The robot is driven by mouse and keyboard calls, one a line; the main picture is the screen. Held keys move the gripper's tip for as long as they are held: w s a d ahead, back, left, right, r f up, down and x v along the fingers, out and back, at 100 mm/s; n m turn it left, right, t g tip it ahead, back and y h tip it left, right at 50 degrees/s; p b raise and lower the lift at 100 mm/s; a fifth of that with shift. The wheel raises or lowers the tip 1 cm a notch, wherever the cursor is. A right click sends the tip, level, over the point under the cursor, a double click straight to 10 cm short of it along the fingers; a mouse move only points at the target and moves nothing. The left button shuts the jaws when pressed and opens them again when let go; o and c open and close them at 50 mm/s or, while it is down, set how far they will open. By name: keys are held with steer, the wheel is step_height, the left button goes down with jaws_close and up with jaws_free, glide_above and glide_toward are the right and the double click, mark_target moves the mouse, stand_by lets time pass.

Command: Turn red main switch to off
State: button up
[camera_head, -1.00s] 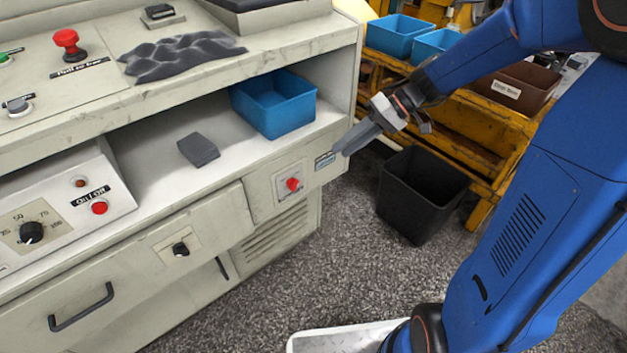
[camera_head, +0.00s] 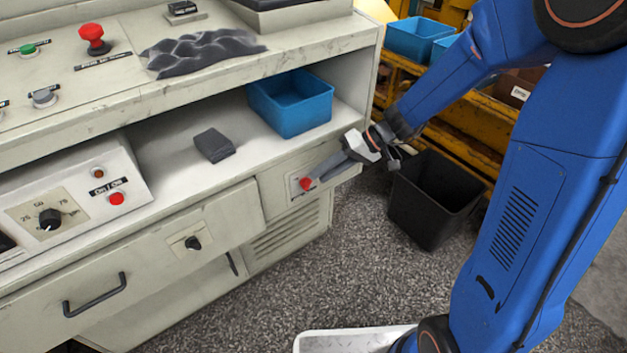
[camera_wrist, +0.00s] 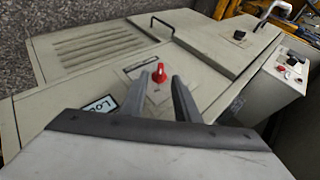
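The red main switch (camera_head: 306,183) is a small red knob on a light square plate at the right end of the beige cabinet front. In the wrist view the red switch (camera_wrist: 159,72) shows between and just beyond the fingertips, its pointer tip upward in that picture. My gripper (camera_head: 318,180) is at the switch in the head view, with its grey fingers reaching left to it. In the wrist view my gripper (camera_wrist: 161,78) is open, with one finger on each side of the knob. I cannot tell whether either finger touches it.
A black selector knob (camera_head: 193,243) and a drawer handle (camera_head: 95,295) are on the cabinet front to the left. A blue bin (camera_head: 291,103) and a dark grey block (camera_head: 214,145) sit on the shelf above. A black bin (camera_head: 434,199) stands on the floor at right.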

mark_target(307, 184)
steer(key=shift+x, duration=2.15)
jaws_close()
